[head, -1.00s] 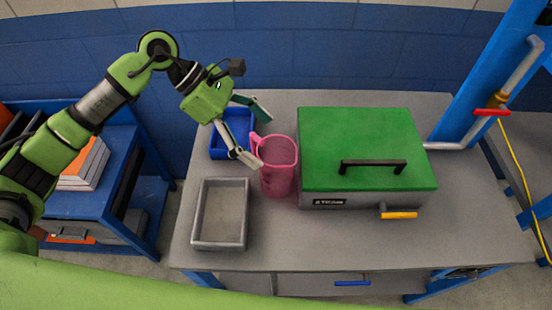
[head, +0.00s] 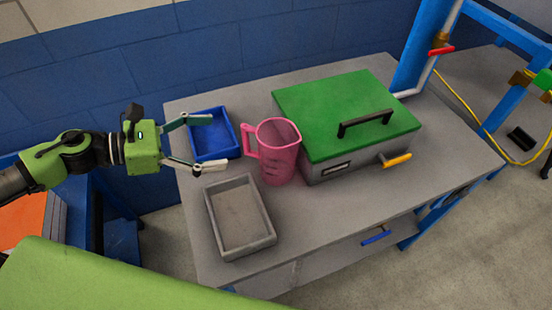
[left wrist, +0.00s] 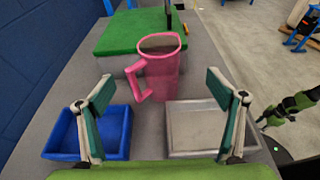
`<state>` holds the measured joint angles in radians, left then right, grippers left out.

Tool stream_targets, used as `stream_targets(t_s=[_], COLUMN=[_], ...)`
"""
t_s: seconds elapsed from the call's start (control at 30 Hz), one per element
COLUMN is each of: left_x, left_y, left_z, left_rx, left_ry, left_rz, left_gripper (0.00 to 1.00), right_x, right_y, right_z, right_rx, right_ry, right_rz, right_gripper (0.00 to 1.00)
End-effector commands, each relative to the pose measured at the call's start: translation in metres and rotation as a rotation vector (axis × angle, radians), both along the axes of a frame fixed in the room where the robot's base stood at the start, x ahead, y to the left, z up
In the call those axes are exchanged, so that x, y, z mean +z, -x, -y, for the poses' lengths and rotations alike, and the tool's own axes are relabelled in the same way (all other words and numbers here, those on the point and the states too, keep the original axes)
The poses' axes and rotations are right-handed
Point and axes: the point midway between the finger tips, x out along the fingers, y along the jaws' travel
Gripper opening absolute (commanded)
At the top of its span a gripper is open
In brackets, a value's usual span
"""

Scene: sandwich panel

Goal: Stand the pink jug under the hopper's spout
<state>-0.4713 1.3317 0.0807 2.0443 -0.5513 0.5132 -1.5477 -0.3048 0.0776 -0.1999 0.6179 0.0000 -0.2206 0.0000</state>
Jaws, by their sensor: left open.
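The pink jug (head: 279,158) stands upright on the grey bench, against or very near the left side of a green-lidded box. Its handle points left, towards my left gripper (head: 209,146). That gripper is open and empty, left of the jug and apart from it, near the blue tray. In the left wrist view the jug (left wrist: 162,78) stands ahead, between the two spread fingers, its handle on the left. My right arm seems to show small at the right of that view; its fingers are too small to read. I cannot make out a hopper or spout for certain.
The green-lidded box (head: 345,115) has a black handle and a yellow-handled fitting (head: 396,160) at its front. A blue tray (head: 232,152) lies behind-left of the jug, a grey tray (head: 268,240) in front-left. The bench's front right is clear.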

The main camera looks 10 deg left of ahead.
Motion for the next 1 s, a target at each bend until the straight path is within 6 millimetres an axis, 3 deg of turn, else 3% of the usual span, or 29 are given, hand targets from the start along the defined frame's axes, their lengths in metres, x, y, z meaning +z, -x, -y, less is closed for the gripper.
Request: stream_targets(t_s=[0.57, 1.0], left_x=[-0.009, -0.018], left_y=[-0.017, -0.04], left_z=[0.023, 0.056], left_rx=[0.006, 0.01], left_ry=[-0.003, 0.002], left_rz=[0.005, 0.001], left_gripper=[0.86, 0.86], right_x=[-0.012, 0.009], right_y=[-0.01, -0.006], right_z=[0.005, 0.004], right_rx=[0.001, 0.001], right_ry=[0.005, 0.004], right_rz=[0.014, 0.008], right_gripper=[0.4, 0.4])
